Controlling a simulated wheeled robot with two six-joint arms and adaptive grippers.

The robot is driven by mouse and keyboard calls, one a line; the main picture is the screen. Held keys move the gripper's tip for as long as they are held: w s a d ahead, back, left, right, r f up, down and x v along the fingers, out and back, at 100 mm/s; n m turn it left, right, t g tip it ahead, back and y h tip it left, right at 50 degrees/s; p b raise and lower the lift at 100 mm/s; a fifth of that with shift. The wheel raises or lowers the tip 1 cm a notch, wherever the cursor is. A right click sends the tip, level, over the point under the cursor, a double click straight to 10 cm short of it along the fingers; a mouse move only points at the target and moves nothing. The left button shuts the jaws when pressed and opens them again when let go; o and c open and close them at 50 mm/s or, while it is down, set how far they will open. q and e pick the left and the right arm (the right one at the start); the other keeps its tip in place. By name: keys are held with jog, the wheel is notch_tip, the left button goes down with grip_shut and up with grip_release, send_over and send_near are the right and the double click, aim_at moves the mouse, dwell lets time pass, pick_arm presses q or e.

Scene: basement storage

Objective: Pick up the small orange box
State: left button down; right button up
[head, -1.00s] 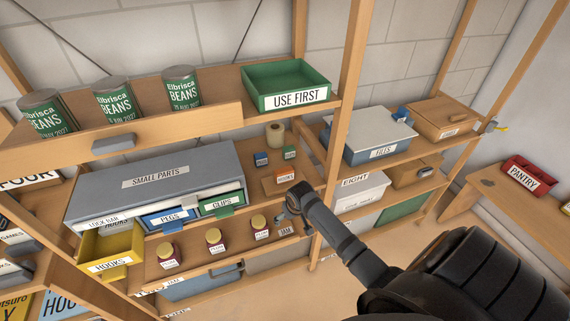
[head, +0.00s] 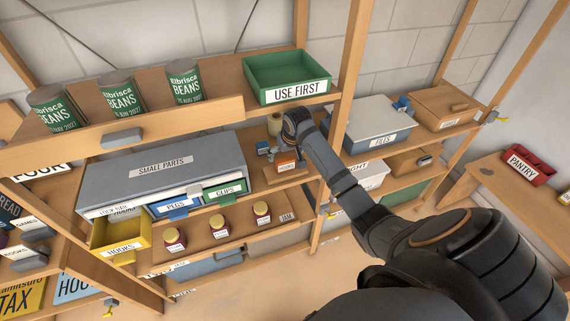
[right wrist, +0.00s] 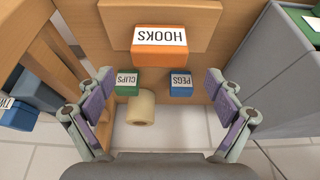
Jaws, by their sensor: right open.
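My right gripper (head: 270,150) is over that shelf spot in the head view, partly covering the small boxes. In the right wrist view the right gripper (right wrist: 158,82) has its fingers wide apart, with nothing between them gripped. My left gripper is not in view.
A small green CLIPS box (right wrist: 127,82) and blue PEGS box (right wrist: 180,83) sit close to the orange box. A tape roll (right wrist: 141,107) is beside them. The small-parts cabinet (head: 165,170) and wooden post (head: 350,75) flank the spot; the upper shelf holds a green tray (head: 290,75).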

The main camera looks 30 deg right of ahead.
aim_at(285, 160)
jog(key=x, duration=0.3)
jog(key=p+x, duration=0.1)
jog(key=x, duration=0.1)
jog(key=shift+s+f, duration=0.15)
jog(key=shift+s, duration=0.15)
jog(key=shift+a, duration=0.1)
jog(key=c, duration=1.2)
